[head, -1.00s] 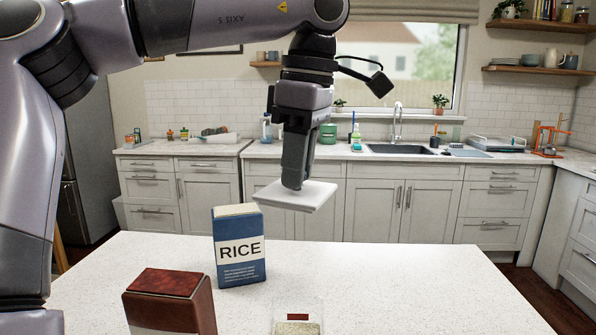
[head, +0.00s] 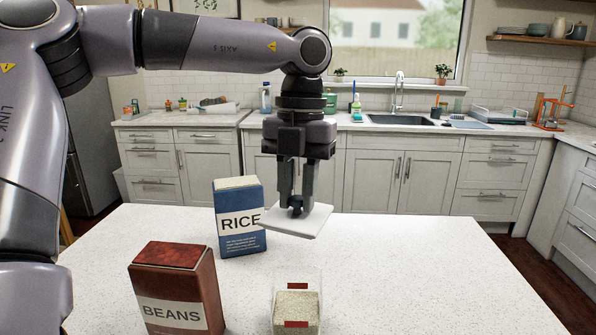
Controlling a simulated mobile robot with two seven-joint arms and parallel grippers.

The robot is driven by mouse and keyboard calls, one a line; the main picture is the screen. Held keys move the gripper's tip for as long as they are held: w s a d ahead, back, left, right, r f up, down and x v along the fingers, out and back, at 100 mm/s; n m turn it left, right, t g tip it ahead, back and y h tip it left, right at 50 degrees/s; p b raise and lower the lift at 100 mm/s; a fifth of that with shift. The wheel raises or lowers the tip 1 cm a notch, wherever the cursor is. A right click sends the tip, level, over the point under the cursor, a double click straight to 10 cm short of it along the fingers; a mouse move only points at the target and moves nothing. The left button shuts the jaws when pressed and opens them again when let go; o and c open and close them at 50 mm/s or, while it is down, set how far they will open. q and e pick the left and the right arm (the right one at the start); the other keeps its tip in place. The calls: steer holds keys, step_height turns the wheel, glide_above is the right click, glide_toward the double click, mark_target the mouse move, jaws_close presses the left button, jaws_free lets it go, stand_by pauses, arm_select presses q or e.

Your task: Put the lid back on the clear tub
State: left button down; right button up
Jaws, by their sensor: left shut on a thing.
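My left gripper (head: 296,208) is shut on the white square lid (head: 310,224) from above, by what looks like a dark knob at its middle. The lid hangs slightly tilted above the table, behind the clear tub and apart from it. The clear tub (head: 318,286) stands open-topped at the front of the table. It has red labels and holds a pale grainy fill; its lower edge is near the bottom of the picture. My right gripper is not in view.
A blue RICE box (head: 238,222) stands behind and left of the tub, close to the lid's left edge. A dark red BEANS box (head: 177,290) stands left of the tub. The white speckled table (head: 420,275) is clear on the right.

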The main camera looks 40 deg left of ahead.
mark_target(295, 208)
arm_select(q)
steer(key=n, duration=0.2)
steer(key=f+n, duration=0.1)
steer(key=n, duration=0.1)
steer(key=f+n, duration=0.1)
steer(key=n, duration=0.1)
steer(key=shift+s+d+f+h+p, duration=0.1)
steer(key=shift+s+f+h+p, duration=0.15)
steer(key=shift+h+p, duration=0.05)
steer(key=f+n, duration=0.1)
steer(key=n, duration=0.1)
steer(key=f+n+t, duration=0.1)
steer(key=n, duration=0.1)
steer(key=shift+s+d, duration=0.15)
steer(key=shift+s, duration=0.05)
step_height(295, 208, down, 6)
steer(key=b, duration=0.4)
steer(key=shift+b, duration=0.4)
stand_by(1.0)
steer(key=shift+f+b, duration=0.25)
steer(key=shift+b, duration=0.35)
stand_by(1.0)
stand_by(0.3)
steer(key=shift+c, duration=1.8)
jaws_free()
